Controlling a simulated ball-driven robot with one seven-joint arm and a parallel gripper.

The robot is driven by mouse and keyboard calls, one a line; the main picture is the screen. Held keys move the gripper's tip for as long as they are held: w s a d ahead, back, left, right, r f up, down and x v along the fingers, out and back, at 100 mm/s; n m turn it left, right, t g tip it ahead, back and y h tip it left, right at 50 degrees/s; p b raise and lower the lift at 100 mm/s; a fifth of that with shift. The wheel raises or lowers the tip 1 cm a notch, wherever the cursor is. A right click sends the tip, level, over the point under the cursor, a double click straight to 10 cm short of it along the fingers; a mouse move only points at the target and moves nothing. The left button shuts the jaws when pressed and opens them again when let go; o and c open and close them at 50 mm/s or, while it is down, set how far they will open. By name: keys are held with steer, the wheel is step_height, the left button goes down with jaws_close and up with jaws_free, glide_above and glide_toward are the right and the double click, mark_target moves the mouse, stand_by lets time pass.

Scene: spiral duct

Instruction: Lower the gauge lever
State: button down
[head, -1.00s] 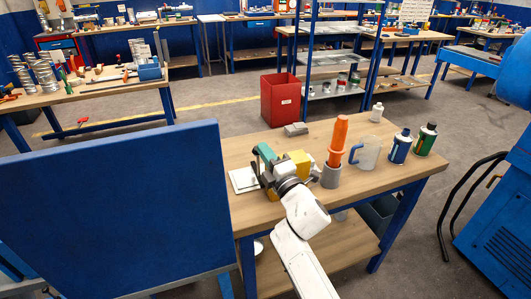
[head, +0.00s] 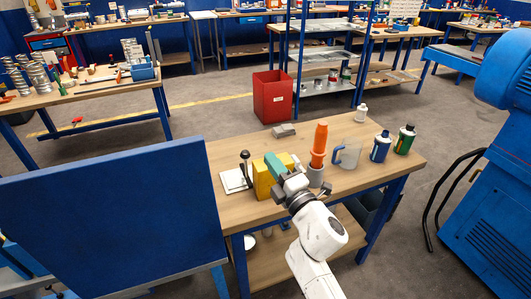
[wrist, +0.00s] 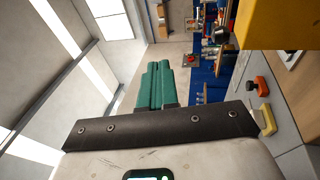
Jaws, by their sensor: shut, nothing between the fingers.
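The gauge lever (head: 245,168), a dark shaft with a black knob, stands roughly upright on a white plate (head: 232,181) at the left end of the wooden bench. My gripper (head: 272,160) has teal fingers, which also show closed together in the wrist view (wrist: 157,85). It is shut and empty, to the right of the lever and apart from it in the head view. A yellow block (head: 262,181) stands just right of the plate, partly hidden behind my gripper. I cannot make out the lever surely in the wrist view.
A grey object (head: 283,130) lies behind. A blue panel (head: 110,225) rises front left. The yellow block (wrist: 282,24) fills the wrist view's upper right.

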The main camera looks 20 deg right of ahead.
steer(key=shift+s+d+r+p, duration=0.1)
steer(key=shift+s+r+p, duration=0.25)
steer(key=shift+s, duration=0.4)
